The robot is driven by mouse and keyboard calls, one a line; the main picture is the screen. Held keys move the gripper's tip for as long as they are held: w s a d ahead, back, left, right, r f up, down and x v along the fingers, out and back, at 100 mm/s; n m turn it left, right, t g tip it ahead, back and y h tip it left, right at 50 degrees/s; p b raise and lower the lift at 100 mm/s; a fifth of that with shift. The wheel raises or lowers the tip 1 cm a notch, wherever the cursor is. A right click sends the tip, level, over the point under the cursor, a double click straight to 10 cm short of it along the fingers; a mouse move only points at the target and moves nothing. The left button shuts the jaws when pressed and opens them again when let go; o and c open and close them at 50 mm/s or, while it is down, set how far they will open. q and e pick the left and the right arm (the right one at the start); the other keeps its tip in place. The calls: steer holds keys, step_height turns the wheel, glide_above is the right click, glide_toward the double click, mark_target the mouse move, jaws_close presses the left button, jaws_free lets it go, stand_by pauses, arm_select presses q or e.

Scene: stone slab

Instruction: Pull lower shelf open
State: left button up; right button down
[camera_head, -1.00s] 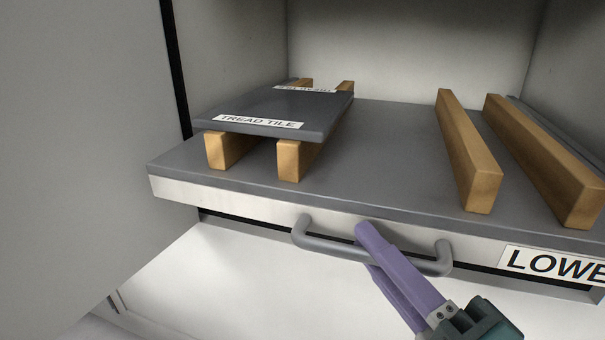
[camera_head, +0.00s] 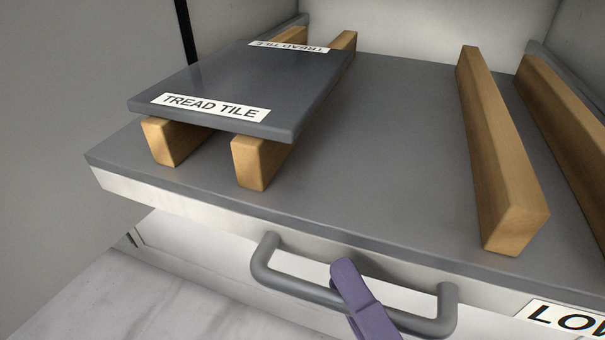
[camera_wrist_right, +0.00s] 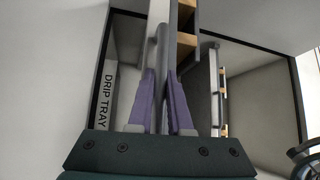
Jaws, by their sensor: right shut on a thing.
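The lower shelf (camera_head: 390,190) is a grey-topped sliding shelf with a white front, standing out of its cabinet. Its grey bar handle (camera_head: 300,288) runs along the front. My right gripper (camera_head: 350,285) has purple fingers and is shut on the handle near its middle; only the upper finger shows clearly in the head view. In the right wrist view both purple fingers (camera_wrist_right: 162,100) stand on either side of the grey bar. A label beginning "LOW" (camera_head: 565,318) is on the shelf front at right, cut off by the picture edge. My left gripper is not in view.
A dark tile labelled "TREAD TILE" (camera_head: 230,85) lies across two wooden bars at the shelf's left. Two more wooden bars, one of them here (camera_head: 500,160), lie at right. A grey panel (camera_head: 80,90) stands at left. A "DRIP TRAY" label (camera_wrist_right: 106,95) shows in the wrist view.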

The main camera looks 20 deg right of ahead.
steer(key=c, duration=0.8)
jaws_free()
steer(key=shift+c, duration=0.2)
steer(key=s+d+f, duration=0.1)
steer(key=s, duration=0.8)
steer(key=shift+s+d+f, duration=0.15)
steer(key=shift+s+d, duration=0.1)
steer(key=shift+s, duration=0.15)
